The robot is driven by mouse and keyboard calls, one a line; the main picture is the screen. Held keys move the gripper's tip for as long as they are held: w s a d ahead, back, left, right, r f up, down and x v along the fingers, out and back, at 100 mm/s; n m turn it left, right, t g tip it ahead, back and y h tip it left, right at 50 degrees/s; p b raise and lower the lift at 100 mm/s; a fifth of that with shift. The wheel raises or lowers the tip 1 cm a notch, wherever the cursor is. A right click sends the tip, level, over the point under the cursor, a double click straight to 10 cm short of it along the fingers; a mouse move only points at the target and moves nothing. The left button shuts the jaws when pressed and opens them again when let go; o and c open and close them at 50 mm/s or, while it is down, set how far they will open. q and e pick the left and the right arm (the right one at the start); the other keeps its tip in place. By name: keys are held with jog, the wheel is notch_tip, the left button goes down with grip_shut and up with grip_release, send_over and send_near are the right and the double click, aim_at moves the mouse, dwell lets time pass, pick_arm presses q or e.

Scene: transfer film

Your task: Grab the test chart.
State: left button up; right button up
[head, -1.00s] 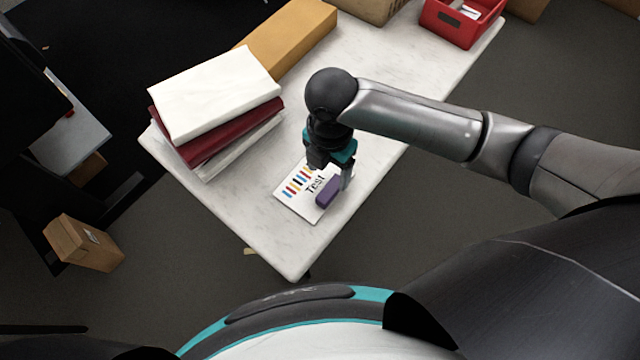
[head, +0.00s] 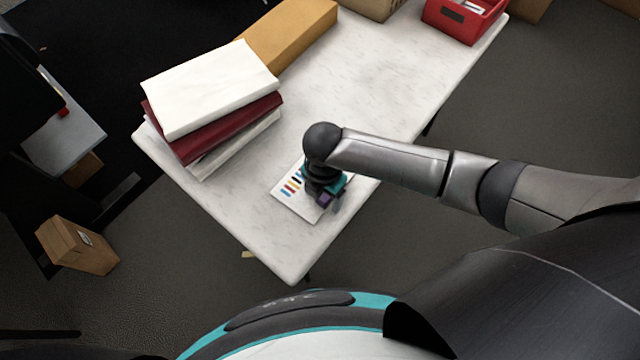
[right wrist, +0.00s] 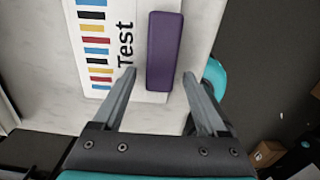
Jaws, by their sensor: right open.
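The test chart (head: 287,197) is a white sheet with coloured bars, lying on the table near its front corner. In the right wrist view, the chart (right wrist: 97,45) shows the word "Test" and a purple block (right wrist: 164,52) on it. My right gripper (head: 325,201) is over the chart's right part and hides much of it. In the right wrist view my right gripper (right wrist: 160,76) is open, its two fingers on either side of the purple block's near end. Whether they touch the block I cannot tell. My left gripper is not in view.
The marble-topped table (head: 350,100) holds a stack with a white item (head: 208,88) and a dark red one (head: 225,128) left of the chart. A long cardboard box (head: 288,35) and a red bin (head: 465,20) stand farther back. The table's middle is clear.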

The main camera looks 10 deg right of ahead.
jog(key=shift+f, duration=0.1)
grip_shut()
dwell(0.6)
